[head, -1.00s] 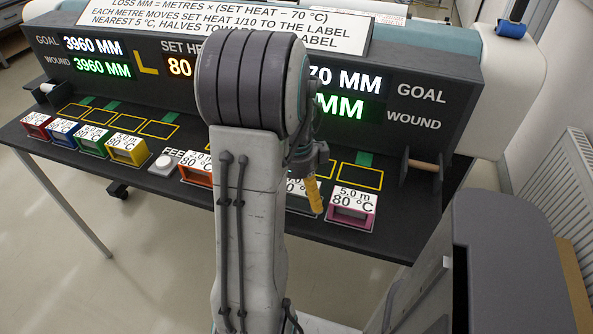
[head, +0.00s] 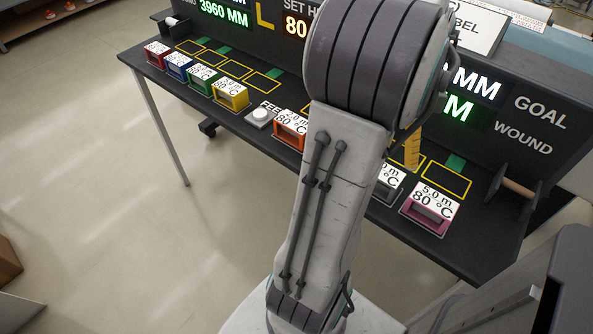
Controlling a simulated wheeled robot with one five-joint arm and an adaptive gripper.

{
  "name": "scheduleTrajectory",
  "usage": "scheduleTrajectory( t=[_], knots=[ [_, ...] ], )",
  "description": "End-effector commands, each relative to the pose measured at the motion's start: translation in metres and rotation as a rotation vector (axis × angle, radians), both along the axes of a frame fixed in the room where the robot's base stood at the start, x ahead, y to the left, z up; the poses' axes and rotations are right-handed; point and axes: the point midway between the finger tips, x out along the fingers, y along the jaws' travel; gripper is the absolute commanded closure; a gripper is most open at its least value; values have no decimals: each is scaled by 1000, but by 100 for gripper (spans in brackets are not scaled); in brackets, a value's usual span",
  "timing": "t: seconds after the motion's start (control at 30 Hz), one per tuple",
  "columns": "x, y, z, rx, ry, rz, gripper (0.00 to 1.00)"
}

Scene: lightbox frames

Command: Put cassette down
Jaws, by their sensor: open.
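Several coloured cassettes stand in a front row on the dark bench (head: 345,178). To the left are a red cassette (head: 157,57), a blue cassette (head: 178,69), a green cassette (head: 200,80) and a yellow cassette (head: 231,97). An orange cassette (head: 291,134) is near the middle, beside my arm. A grey cassette (head: 388,187), partly hidden by my arm, and a pink cassette (head: 430,212) labelled 5.0 m 80 °C are at the right. Only a yellow finger of my gripper (head: 412,150) shows, above and behind the grey cassette. No cassette is seen held; most of the gripper is hidden.
Empty yellow-outlined slots (head: 446,181) lie behind the cassettes. A white FEED button (head: 261,116) sits between the yellow and orange cassettes. The display panel (head: 275,20) rises at the back. A spindle with a wooden bar (head: 518,187) is at the right end.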

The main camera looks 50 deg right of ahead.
Motion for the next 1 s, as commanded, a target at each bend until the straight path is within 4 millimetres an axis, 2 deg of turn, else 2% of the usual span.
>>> scheduleTrajectory(
  t=[0.17, 0.27, 0.37, 0.5, 0.7, 0.83, 1.0],
  knots=[
    [5, 3, 1, -3, 0, 32, 0],
    [21, 12, 4, -14, -3, 145, 0],
    [48, 30, 7, -35, -6, 353, 0],
    [93, 73, 12, -76, -11, 772, 0],
    [137, 149, 15, -148, -17, 1426, 0],
    [150, 199, 14, -203, -18, 1847, 0],
    [151, 256, 9, -285, -18, 2352, 0]
  ],
)
